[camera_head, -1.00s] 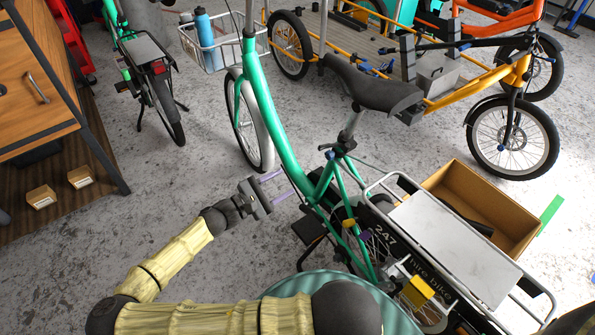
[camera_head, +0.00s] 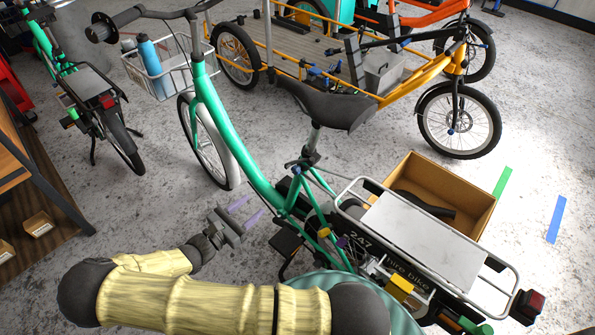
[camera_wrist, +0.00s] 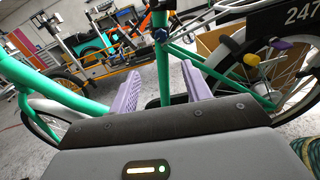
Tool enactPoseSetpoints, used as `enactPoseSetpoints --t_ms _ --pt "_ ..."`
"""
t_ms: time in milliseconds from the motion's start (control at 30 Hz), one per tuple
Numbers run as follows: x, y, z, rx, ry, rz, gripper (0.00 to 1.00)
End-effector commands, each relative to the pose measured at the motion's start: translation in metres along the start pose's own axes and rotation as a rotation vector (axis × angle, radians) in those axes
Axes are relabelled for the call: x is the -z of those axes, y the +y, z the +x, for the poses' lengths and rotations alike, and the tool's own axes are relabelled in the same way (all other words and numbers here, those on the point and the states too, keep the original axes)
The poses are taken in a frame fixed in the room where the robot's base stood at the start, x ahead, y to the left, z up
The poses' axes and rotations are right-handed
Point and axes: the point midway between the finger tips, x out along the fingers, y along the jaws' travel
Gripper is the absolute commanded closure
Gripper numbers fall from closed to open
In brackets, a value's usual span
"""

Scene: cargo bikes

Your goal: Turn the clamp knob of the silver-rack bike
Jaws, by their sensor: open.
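The green bike (camera_head: 240,152) with the silver tubular rack (camera_head: 503,261) stands in the middle of the head view. A small blue knob (camera_head: 295,167) sits at its seat-post clamp, below the black saddle (camera_head: 325,104); a blue part also shows by the post in the wrist view (camera_wrist: 160,35). A yellow knob (camera_wrist: 251,59) and a purple knob (camera_wrist: 281,44) sit lower by the rear wheel. My gripper (camera_head: 247,208) is open and empty, left of the frame and apart from the knob. Its lilac fingers show in the wrist view (camera_wrist: 160,85).
An open cardboard box (camera_head: 470,205) stands behind the rack. An orange cargo bike (camera_head: 440,75) is at the back right. Another green bike (camera_head: 105,105) and a wooden bench (camera_head: 12,160) are at left. A black pedal (camera_head: 287,241) lies near my gripper.

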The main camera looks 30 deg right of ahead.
Motion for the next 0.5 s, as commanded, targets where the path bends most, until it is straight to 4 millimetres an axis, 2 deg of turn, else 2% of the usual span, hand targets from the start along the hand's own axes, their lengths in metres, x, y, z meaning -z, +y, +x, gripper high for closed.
enactPoseSetpoints --t_ms 267,500 --pt "0.001 -0.001 0.003 0.003 -0.001 0.0 0.52" --pt "0.001 -0.002 0.029 0.007 -0.003 -0.002 0.52"
